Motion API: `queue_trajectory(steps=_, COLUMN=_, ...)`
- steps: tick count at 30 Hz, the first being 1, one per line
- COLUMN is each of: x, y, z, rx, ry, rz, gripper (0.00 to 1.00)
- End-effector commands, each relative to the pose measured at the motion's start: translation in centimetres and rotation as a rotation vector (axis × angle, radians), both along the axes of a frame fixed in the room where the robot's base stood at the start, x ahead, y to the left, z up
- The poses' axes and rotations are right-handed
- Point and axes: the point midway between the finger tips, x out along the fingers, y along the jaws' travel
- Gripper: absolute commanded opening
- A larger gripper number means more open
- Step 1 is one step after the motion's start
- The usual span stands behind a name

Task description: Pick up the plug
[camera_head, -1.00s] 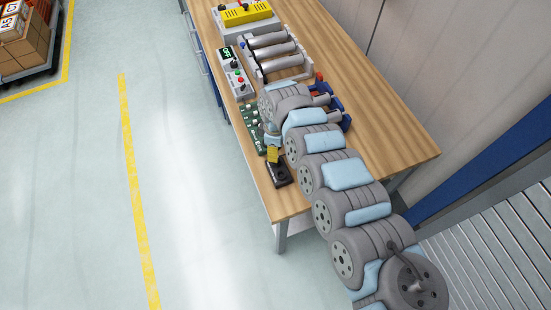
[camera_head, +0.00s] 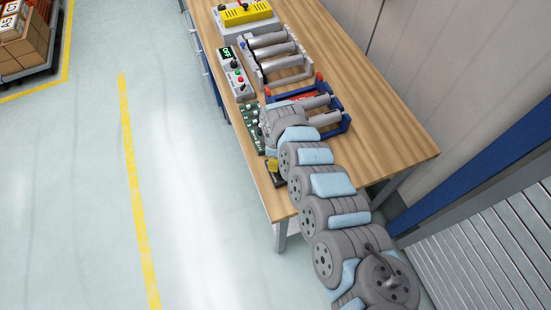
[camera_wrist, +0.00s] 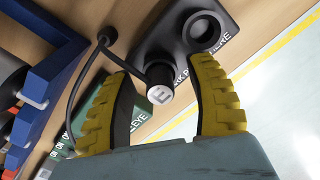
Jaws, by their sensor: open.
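In the wrist view the plug (camera_wrist: 160,92) is a short dark cylinder with a pale metallic end facing the camera. It stands at one end of a black holder (camera_wrist: 182,42), which has an empty round socket at its other end. My gripper (camera_wrist: 163,78) is open, its yellow ridged fingers on either side of the plug with gaps visible. Whether the fingertips reach the plug's depth is unclear. In the head view the gripper (camera_head: 271,163) is mostly hidden by my arm, above the black holder (camera_head: 278,181) near the bench's front left edge.
A black cable (camera_wrist: 78,82) runs beside the left finger. A green circuit board (camera_head: 250,118) and a blue frame (camera_head: 340,124) lie close by. A control box (camera_head: 236,75), metal rollers (camera_head: 275,55) and a yellow-topped device (camera_head: 246,14) stand farther back on the wooden bench (camera_head: 372,130).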

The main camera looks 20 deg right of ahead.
Motion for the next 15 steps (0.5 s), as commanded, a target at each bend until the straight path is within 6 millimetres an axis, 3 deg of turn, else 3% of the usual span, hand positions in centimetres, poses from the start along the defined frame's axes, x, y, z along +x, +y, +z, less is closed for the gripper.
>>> queue_trajectory(steps=3, x=0.02, y=0.01, z=0.05, rx=0.0, ry=0.0, rz=0.001, gripper=0.56)
queue_trajectory(steps=9, x=0.03, y=0.02, z=0.07, rx=0.0, ry=0.0, rz=0.001, gripper=0.0)
queue_trajectory(steps=15, x=0.01, y=0.0, z=0.07, rx=0.0, ry=0.0, rz=0.0, gripper=0.0)
